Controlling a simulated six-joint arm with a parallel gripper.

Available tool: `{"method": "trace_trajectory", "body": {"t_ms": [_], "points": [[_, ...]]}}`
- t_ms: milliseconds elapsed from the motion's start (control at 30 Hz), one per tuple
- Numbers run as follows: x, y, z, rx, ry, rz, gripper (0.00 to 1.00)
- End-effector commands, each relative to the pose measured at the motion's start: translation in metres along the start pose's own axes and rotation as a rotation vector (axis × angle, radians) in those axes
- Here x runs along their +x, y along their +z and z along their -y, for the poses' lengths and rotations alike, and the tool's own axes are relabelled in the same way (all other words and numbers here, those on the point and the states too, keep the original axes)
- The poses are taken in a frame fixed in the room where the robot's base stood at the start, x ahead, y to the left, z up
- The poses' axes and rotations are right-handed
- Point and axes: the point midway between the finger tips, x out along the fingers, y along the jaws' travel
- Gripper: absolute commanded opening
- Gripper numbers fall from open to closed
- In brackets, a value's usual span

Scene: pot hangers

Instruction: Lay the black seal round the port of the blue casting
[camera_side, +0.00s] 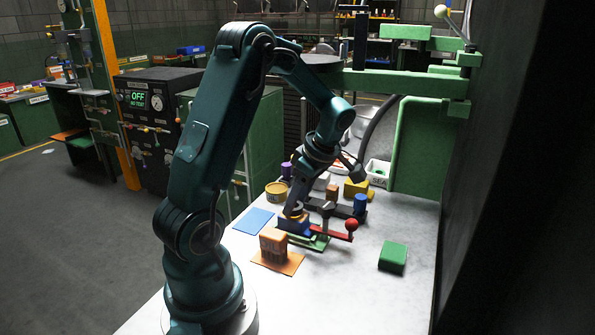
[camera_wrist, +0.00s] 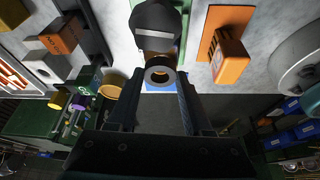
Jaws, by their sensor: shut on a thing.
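The blue casting (camera_side: 293,226) sits on a green fixture (camera_side: 318,242) on the pale bench, in the side view. My gripper (camera_side: 294,211) points down just above it and hides much of its top. In the wrist view my gripper (camera_wrist: 160,80) is shut on the black seal (camera_wrist: 160,69), a dark ring held between the fingertips with its hole showing. I cannot tell whether the seal touches the casting or is round the port.
A red-knobbed lever (camera_side: 351,225) reaches right of the fixture. An orange block (camera_side: 273,243) stands on an orange mat in front. A blue mat (camera_side: 253,220) lies left, and a yellow tub (camera_side: 276,191) stands behind. A green block (camera_side: 393,257) lies right, with clear bench around it.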

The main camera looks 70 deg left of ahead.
Motion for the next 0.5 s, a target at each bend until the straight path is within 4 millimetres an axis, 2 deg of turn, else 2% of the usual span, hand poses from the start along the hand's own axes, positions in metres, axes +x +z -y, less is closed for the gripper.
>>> {"method": "trace_trajectory", "body": {"t_ms": [233, 267, 300, 333, 500], "points": [[0.0072, 0.0029, 0.0005, 0.001, -0.002, 0.000, 0.00], [0.0074, 0.0030, 0.0004, 0.001, -0.002, 0.000, 0.54], [0.0071, 0.0029, 0.0003, 0.001, -0.001, 0.000, 0.69], [0.0070, 0.0029, 0.0003, 0.001, -0.001, 0.000, 0.80], [0.0069, 0.0028, 0.0002, 0.001, -0.001, 0.000, 0.80]]}}
